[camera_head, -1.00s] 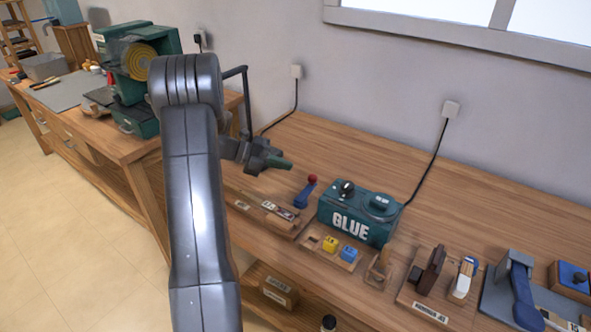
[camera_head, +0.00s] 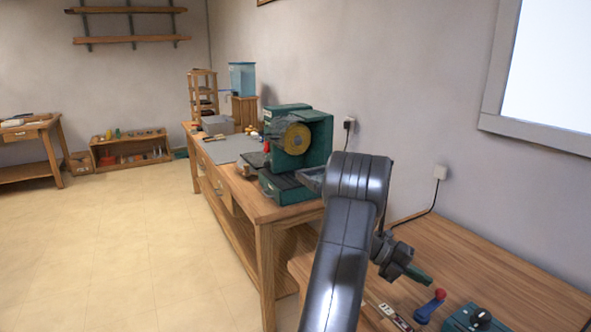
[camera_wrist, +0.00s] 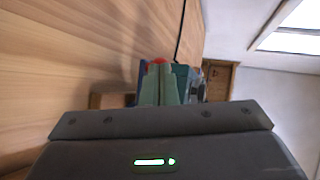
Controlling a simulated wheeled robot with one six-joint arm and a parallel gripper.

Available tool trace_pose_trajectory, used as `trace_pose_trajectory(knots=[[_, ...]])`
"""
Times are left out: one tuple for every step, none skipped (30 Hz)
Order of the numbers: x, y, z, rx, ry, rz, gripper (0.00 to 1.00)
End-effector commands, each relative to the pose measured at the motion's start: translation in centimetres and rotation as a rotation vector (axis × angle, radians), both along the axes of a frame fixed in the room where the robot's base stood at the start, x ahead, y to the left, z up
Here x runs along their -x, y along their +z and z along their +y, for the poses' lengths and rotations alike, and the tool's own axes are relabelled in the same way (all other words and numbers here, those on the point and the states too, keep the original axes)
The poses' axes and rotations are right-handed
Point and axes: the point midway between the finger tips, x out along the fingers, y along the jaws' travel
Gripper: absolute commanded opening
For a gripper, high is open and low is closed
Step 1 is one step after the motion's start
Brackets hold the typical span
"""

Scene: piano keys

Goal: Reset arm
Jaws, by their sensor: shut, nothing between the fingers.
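My gripper (camera_head: 424,277) is on the right in the head view, above the workbench (camera_head: 480,265), with its green-tipped fingers together and nothing between them. In the wrist view the green fingers of my gripper (camera_wrist: 160,85) stand close together beyond the dark wrist housing. My arm is folded, with its elbow high in front of the head camera. It hides part of the benches behind it.
A blue lever with a red knob (camera_head: 430,305) and a teal box (camera_head: 475,318) sit on the workbench below my gripper. A green machine with a yellow disc (camera_head: 295,140) stands on the second bench. The floor (camera_head: 130,240) at left is clear.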

Motion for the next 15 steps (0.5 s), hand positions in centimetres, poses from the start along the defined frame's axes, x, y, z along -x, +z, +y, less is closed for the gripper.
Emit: trace_pose_trajectory(knots=[[-0.3,0.2,0.8,-0.002,0.006,0.004,0.0],[-0.2,0.0,1.1,-0.002,0.005,0.005,0.0],[-0.5,-0.1,2.0,-0.001,0.007,0.002,0.0],[-0.4,-0.2,2.4,-0.001,0.032,0.002,0.0],[-0.4,-0.2,2.7,-0.002,0.056,0.002,0.0],[-0.3,-0.3,2.9,-0.001,0.088,0.001,0.0],[-0.3,-0.3,3.1,-0.001,0.112,0.001,0.0],[-0.3,-0.3,3.3,-0.001,0.135,0.0,0.0],[-0.2,-0.3,3.5,-0.002,0.165,0.001,0.0],[-0.2,-0.3,3.7,-0.001,0.185,-0.001,0.0],[-0.2,-0.4,3.9,-0.001,0.205,0.001,0.0],[-0.1,-0.4,4.1,0.0,0.23,0.001,0.0],[-0.1,-0.4,4.2,-0.002,0.248,0.001,0.0],[-0.1,-0.4,4.3,-0.001,0.264,0.0,0.0],[-0.1,-0.4,4.5,0.0,0.281,0.0,0.0]])
